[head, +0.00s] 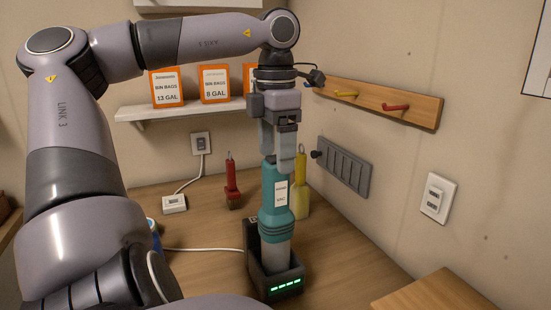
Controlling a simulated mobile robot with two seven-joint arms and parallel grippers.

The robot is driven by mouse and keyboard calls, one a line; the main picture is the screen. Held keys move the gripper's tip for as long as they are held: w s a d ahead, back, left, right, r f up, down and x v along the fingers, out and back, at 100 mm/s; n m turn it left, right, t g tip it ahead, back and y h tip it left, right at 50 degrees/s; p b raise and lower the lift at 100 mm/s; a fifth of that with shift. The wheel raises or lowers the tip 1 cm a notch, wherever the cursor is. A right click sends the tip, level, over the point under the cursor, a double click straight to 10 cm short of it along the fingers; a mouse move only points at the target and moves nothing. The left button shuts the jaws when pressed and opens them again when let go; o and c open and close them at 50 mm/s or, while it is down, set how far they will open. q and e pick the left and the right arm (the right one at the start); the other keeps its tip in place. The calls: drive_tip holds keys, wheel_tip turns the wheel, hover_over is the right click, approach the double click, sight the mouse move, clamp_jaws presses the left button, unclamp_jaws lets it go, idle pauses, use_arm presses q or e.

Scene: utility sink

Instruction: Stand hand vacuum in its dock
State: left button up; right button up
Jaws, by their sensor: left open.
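The hand vacuum (269,215) has a teal body with a white label and a grey lower part. It stands upright in the dark dock (287,283), which shows a row of lit green lights on its front. My left gripper (276,160) is open at the top of the vacuum, pointing down, with one finger overlapping the vacuum's upper right edge. I cannot tell whether the fingers touch it. The lower end of the vacuum is hidden inside the dock. My right gripper is not in view.
A red-handled brush (231,177) and a yellow item (301,190) stand behind the vacuum. A white adapter (174,204) and cable lie on the counter at left. A hook rail (385,102), a grey wall panel (343,166) and a shelf (145,112) with boxes surround the arm. Counter right of the dock is clear.

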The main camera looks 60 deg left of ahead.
use_arm(q)
wheel_tip(320, 180, up, 10)
drive_tip(key=p, duration=0.1)
drive_tip(key=shift+f, duration=0.15)
idle(0.5)
